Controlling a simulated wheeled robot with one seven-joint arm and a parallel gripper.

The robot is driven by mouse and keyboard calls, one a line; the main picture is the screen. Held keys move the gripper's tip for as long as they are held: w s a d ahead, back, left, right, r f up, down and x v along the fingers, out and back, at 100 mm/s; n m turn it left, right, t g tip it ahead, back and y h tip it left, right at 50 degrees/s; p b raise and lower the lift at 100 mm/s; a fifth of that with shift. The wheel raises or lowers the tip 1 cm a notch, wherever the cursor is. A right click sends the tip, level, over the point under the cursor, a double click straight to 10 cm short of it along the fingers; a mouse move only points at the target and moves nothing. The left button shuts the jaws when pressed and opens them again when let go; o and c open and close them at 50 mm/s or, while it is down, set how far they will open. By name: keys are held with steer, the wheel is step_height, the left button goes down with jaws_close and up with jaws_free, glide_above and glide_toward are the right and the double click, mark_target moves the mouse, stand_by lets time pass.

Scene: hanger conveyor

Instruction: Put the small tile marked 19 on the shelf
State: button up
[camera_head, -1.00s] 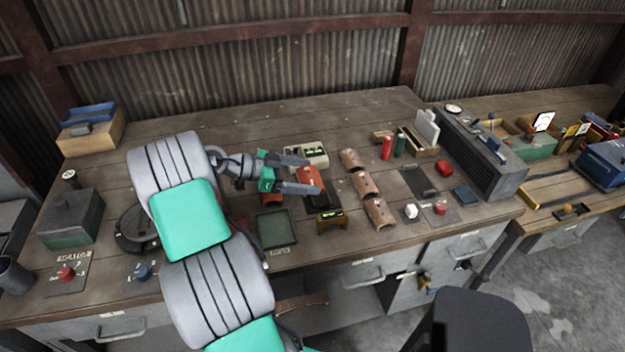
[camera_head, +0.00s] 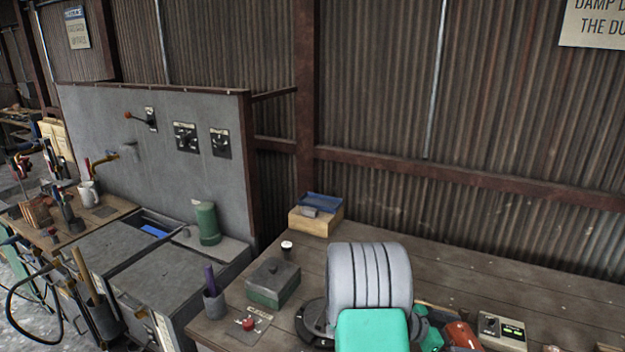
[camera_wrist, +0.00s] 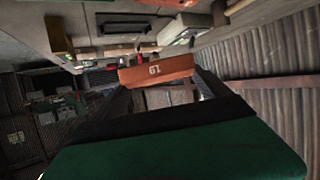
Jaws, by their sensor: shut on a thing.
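The small orange tile (camera_wrist: 157,69) lies across the fingertips of my gripper (camera_wrist: 160,82) in the wrist view. Its mark is upside down there and looks like 19. My gripper is shut on it. In the head view an orange piece (camera_head: 461,334) shows at the lower edge beside my arm, likely the same tile. My fingers there are mostly cut off or hidden. I cannot make out a shelf for certain in either view.
A wooden box with a blue tray (camera_head: 316,218) stands at the back of the workbench (camera_head: 385,240). A grey-green lidded box (camera_head: 272,282), a red button (camera_head: 248,323) and a meter box (camera_head: 501,331) are on the bench. A grey panel (camera_head: 190,170) stands at the left.

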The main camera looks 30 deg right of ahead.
mark_target(450, 337)
steer(key=w+f+n+t+h, duration=0.1)
steer(key=w+f+n+t, duration=0.1)
steer(key=f, duration=0.1)
steer(key=shift+w+d+n+t, duration=0.1)
steer(key=shift+w+n+t, duration=0.05)
steer(key=shift+n+t, duration=0.25)
steer(key=w+a+n+t+y+b, duration=0.1)
steer(key=w+a+n+t, duration=0.8)
steer(key=w+a, duration=0.55)
steer(key=w+a+r+n+t+y+b, duration=0.1)
steer(key=w+a, duration=0.3)
steer(key=a, duration=0.6)
steer(key=w+a+r+n+t+y+b, duration=0.1)
steer(key=w+a+r+n+t+y, duration=0.2)
steer(key=a, duration=0.8)
steer(key=w+a+r+n+t+y+b, duration=0.1)
steer(key=w+a+r+n+t+y, duration=0.2)
steer(key=w+a, duration=0.3)
steer(key=a+r+n+y, duration=0.1)
steer(key=a, duration=0.4)
steer(key=shift+n, duration=0.3)
